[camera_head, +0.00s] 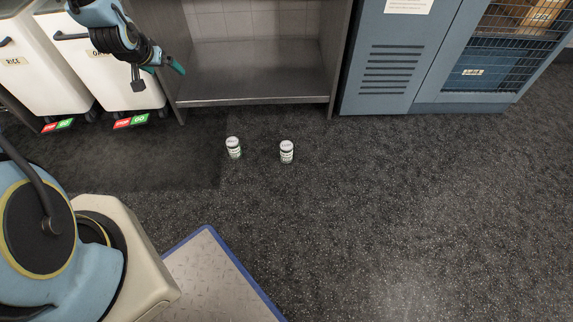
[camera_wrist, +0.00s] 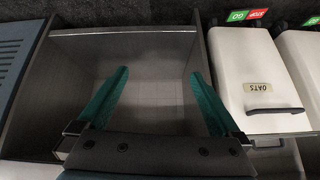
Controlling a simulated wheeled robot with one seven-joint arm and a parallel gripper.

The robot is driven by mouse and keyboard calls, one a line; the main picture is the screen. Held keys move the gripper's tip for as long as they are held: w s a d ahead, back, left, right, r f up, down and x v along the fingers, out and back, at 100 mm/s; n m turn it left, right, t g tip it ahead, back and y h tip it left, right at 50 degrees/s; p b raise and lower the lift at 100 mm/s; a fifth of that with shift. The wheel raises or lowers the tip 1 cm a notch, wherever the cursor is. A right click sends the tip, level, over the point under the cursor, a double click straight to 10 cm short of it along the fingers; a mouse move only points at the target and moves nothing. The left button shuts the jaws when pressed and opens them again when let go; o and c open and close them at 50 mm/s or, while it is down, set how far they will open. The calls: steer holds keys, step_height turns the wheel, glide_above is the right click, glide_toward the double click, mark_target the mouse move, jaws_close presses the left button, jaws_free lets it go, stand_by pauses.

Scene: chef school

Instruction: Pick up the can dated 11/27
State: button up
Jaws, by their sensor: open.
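Two small cans with white lids and green-and-white labels stand upright on the dark floor in the head view: a left can (camera_head: 233,147) and a right can (camera_head: 287,152). They stand a short gap apart. Writing on both lids is too small to read, so I cannot tell which is dated 11/27. My gripper (camera_head: 163,78) is at the upper left, above and behind the cans, well apart from them. In the wrist view its green fingers (camera_wrist: 155,95) are spread wide with nothing between them. The cans do not show in the wrist view.
A metal shelf unit (camera_head: 262,99) stands behind the cans. White bins, one marked RICE (camera_head: 38,80) and one marked OATS (camera_wrist: 262,85), stand at its side. A blue-grey cabinet (camera_head: 390,65) is at the right. A blue-edged plate (camera_head: 215,275) lies in front. Floor at right is clear.

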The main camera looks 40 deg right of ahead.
steer(key=s+d+f+m+h+b, duration=0.2)
steer(key=d+f+b, duration=0.3)
steer(key=f, duration=0.5)
steer(key=s+d+f+m+h+b, duration=0.15)
steer(key=d+f+b, duration=0.25)
steer(key=d+f, duration=0.55)
steer(key=m+g+h+b, duration=0.25)
steer(key=h+b, duration=0.25)
steer(key=b, duration=0.6)
glide_toward(282, 152)
steer(key=x, duration=0.5)
steer(key=shift+d, duration=0.2)
steer(key=b+x, duration=0.2)
steer(key=x, duration=0.2)
steer(key=shift+d+f, duration=0.2)
steer(key=shift+d, duration=0.1)
steer(key=b+x, duration=0.4)
steer(key=x, duration=0.1)
steer(key=shift+d+r, duration=0.15)
steer(key=shift+w+d, duration=0.2)
steer(key=shift+d, duration=0.2)
jaws_close()
